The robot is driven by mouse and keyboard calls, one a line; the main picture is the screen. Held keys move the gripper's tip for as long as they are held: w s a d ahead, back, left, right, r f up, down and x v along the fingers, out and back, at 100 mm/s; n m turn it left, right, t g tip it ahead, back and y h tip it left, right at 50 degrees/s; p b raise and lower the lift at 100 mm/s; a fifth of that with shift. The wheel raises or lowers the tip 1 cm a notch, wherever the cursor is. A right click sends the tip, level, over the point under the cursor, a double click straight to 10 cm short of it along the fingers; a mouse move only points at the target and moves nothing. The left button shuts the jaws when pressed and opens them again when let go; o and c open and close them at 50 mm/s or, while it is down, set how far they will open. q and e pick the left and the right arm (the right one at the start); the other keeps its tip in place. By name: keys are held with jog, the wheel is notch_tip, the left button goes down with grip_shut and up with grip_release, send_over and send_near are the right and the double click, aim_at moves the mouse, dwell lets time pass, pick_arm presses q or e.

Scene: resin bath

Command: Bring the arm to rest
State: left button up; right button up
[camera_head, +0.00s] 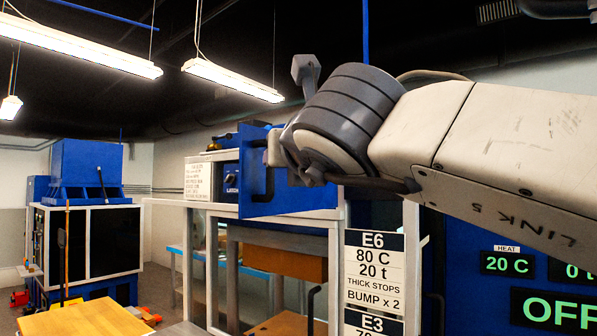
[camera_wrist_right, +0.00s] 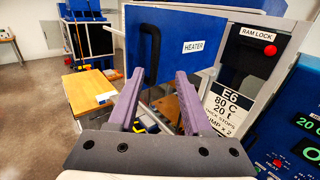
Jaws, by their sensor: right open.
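My right arm (camera_head: 480,140) comes in from the right in the head view, raised across the front of the press. Its fingers are not clearly visible in the head view. In the right wrist view my right gripper (camera_wrist_right: 160,75) shows two purple fingers, spread apart with nothing held between them. I cannot tell the exact gap between the fingertips and the handle. My left gripper is in neither view.
A card marked E6 (camera_head: 373,270) and a blue control panel with green displays (camera_head: 555,309) stand below my arm. A wooden table (camera_head: 85,320) is at the lower left. Open floor (camera_wrist_right: 35,110) lies left.

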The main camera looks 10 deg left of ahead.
jog(key=shift+s+d, duration=0.1)
jog(key=shift+s, duration=0.2)
